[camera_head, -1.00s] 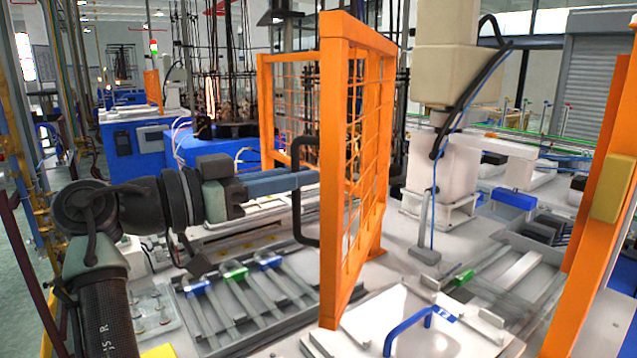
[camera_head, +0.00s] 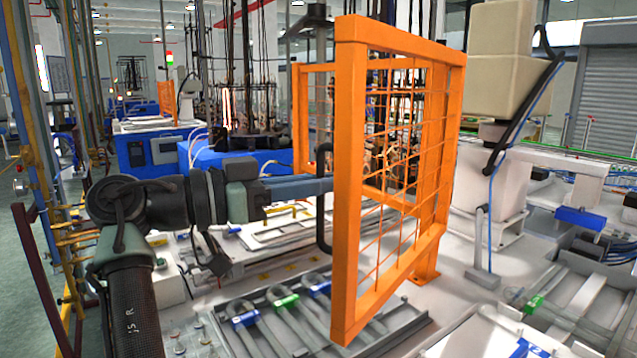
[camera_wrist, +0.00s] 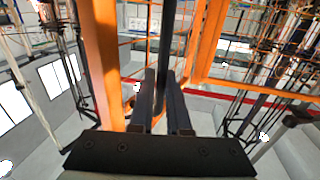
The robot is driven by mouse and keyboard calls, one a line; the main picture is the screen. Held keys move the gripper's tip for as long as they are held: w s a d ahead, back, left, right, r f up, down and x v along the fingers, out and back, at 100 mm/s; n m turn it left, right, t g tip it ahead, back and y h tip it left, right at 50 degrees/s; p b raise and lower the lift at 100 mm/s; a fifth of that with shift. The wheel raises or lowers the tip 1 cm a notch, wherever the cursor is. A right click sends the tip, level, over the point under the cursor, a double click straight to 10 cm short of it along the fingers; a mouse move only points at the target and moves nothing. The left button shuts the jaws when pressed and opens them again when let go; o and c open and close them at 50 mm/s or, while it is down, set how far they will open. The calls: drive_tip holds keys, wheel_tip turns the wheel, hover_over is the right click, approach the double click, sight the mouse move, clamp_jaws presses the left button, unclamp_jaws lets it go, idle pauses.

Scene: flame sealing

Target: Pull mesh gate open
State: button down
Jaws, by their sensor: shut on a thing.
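The mesh gate (camera_head: 347,190) is an orange frame with thin orange wire mesh. It stands open at an angle above the work surface in the head view. Its black U-shaped handle (camera_head: 322,232) is on the left side of the near post. My gripper (camera_head: 322,185) reaches in from the left and is shut on the handle. In the wrist view, my gripper's dark fingers (camera_wrist: 161,85) close around the dark handle bar (camera_wrist: 166,35), with orange gate frame (camera_wrist: 104,60) on both sides. The fingertips are partly hidden in the head view.
A tray (camera_head: 262,300) with blue and green clamps lies below my arm. A beige and white machine (camera_head: 497,185) stands to the right behind the gate. Blue machinery (camera_head: 222,165) stands behind at the left. Open floor (camera_head: 28,265) shows at far left.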

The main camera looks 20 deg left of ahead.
drive_tip(key=shift+d+r, duration=0.1)
drive_tip(key=shift+d, duration=0.05)
drive_tip(key=c, duration=0.9)
unclamp_jaws()
drive_tip(key=shift+w+d, duration=0.1)
drive_tip(key=shift+w, duration=0.05)
drive_tip(key=b+v, duration=0.2)
drive_tip(key=v, duration=1.1)
